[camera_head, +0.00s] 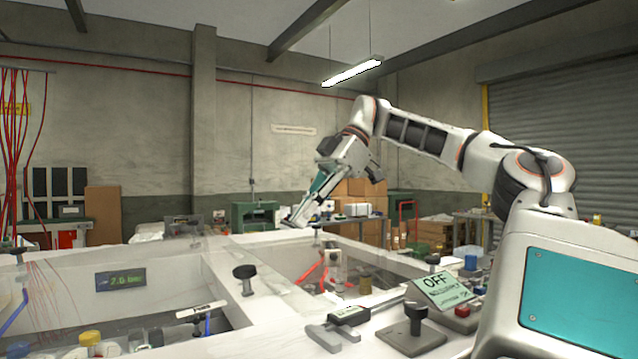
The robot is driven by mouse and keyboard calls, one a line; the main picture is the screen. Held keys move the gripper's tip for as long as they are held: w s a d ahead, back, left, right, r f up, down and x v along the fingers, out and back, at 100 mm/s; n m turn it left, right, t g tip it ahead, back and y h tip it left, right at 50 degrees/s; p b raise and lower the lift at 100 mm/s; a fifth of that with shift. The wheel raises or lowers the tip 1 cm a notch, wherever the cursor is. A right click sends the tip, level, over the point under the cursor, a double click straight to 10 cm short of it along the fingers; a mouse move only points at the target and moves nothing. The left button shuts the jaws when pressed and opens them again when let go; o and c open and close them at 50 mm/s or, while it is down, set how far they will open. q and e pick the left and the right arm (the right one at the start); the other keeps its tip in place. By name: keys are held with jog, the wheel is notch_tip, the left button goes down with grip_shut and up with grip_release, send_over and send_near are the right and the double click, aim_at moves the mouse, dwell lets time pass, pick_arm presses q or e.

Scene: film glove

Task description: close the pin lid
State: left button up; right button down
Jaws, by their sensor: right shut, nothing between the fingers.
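My right gripper (299,215) is at the end of the white arm reaching in from the right. It points down and left, just above the far edge of the white bench (262,246), and its fingers look shut and empty. No part is clearly recognisable as the pin lid. The bench has a right opening (345,262) with red strips and small parts inside. A black knob (245,273) stands on the bench to the left of this opening. My left gripper is not in view.
A grey T-shaped handle (325,338), a dark block with a post (414,330), a green OFF sign (441,290) and a red button (462,312) crowd the front right. A display (120,280) sits at the left. The air above the bench's left side is clear.

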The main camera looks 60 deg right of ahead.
jog(key=p+v, duration=0.1)
jog(key=v, duration=0.3)
jog(key=c, duration=2.4)
grip_release()
jog(key=shift+r, duration=0.15)
jog(key=o, duration=0.6)
jog(key=shift+s+p, duration=0.1)
jog(key=shift+p, duration=0.2)
jog(key=shift+c, duration=0.2)
jog(key=shift+o, duration=0.8)
jog(key=shift+a+m, duration=0.35)
jog(key=shift+m, duration=0.25)
jog(key=m+g+h+p, duration=0.1)
jog(key=m+g+h, duration=0.3)
jog(key=m+h, duration=0.7)
send_near(245, 267)
jog(key=d+m+y, duration=0.2)
jog(key=d+y, duration=0.1)
jog(key=shift+m, duration=0.3)
jog(key=shift+a+f, duration=0.1)
jog(key=shift+f, duration=0.4)
jog(key=f, duration=0.3)
jog(key=f+b, duration=0.1)
jog(key=f, duration=0.1)
jog(key=shift+d+f, duration=0.35)
jog(key=shift+f, duration=0.5)
